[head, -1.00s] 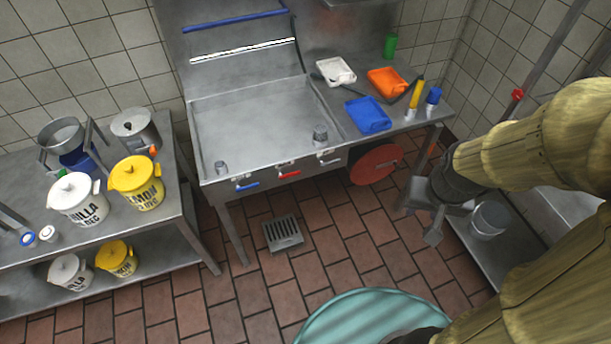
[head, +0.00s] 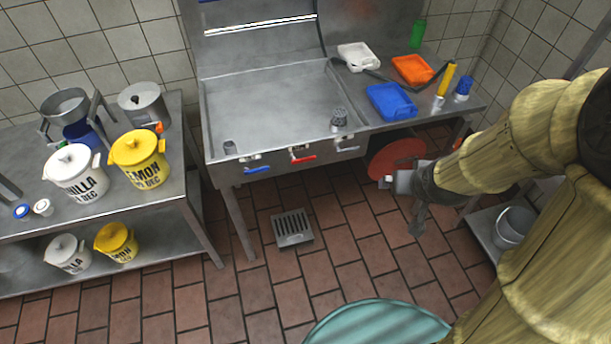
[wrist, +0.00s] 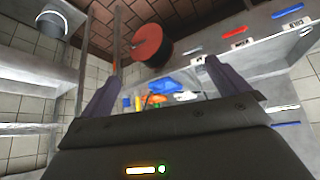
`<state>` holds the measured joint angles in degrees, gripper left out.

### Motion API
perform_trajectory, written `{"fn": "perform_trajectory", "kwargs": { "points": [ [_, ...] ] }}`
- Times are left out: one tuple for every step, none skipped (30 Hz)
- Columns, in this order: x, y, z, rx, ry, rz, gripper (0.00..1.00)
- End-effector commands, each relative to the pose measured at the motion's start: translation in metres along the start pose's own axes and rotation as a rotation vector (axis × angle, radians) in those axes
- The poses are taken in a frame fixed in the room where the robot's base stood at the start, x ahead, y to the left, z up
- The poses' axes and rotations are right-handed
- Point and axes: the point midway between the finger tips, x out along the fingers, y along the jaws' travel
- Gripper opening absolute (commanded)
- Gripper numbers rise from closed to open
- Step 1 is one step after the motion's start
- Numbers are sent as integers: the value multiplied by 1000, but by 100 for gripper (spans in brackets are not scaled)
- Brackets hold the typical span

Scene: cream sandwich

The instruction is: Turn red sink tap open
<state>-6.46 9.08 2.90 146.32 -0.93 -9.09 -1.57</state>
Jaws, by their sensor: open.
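The gripper partly covers the round red disc below the counter in the head view.
The steel sink (head: 265,103) has trays on its right counter, including a blue tray (head: 391,101). A red disc (head: 390,157) hangs below. A side table with yellow (head: 138,158) and white buckets stands left. A turquoise round object (head: 375,325) is in front. The floor between is mostly clear.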

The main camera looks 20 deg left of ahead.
Motion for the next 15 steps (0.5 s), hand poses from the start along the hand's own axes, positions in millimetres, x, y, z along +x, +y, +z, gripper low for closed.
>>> {"fn": "perform_trajectory", "kwargs": {
  "points": [
    [29,-8,9,-20,36,-13,100],
    [39,-12,9,-31,60,-20,100],
    [51,-18,9,-45,92,-29,100],
    [59,-23,9,-55,117,-36,100],
    [68,-28,9,-65,141,-44,100],
    [79,-34,9,-76,174,-54,100],
    [88,-38,10,-84,198,-61,100],
    [96,-43,10,-93,222,-69,100],
    [106,-50,11,-106,255,-81,100],
    [114,-56,12,-115,280,-91,100],
    [122,-62,12,-124,304,-101,100],
    [131,-70,14,-135,337,-114,100],
    [139,-76,15,-142,360,-125,100],
    [146,-82,16,-149,385,-135,100],
    [154,-90,18,-158,419,-148,100]
  ]
}}
